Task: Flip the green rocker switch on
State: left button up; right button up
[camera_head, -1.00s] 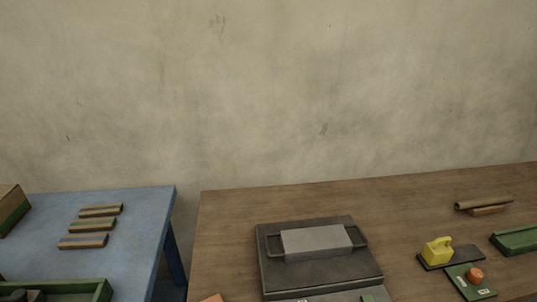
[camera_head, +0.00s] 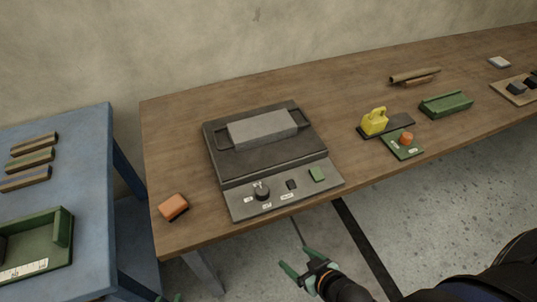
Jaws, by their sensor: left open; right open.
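The green rocker switch (camera_head: 317,174) looks like a small green square at the right end of the grey control panel (camera_head: 240,207). The panel runs along the front of a dark press-like device on the wooden table. Which way the switch is tipped is too small to tell. My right gripper (camera_head: 295,257) is open and empty, below and in front of the table edge, apart from the switch. My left gripper (camera_head: 169,298) shows only its green fingertips at the bottom edge; it is open, well left of the switch.
The panel also has a black knob (camera_head: 262,193) and a dark button (camera_head: 291,185). An orange block (camera_head: 173,207) lies left of the device. A yellow object (camera_head: 374,121) and a green plate with an orange knob (camera_head: 407,138) stand to the right. A blue table (camera_head: 85,215) is at left.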

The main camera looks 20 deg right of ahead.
aim_at(317, 176)
jog(key=z, duration=1.1)
jog(key=j+u, duration=0.1)
jog(key=u, duration=0.4)
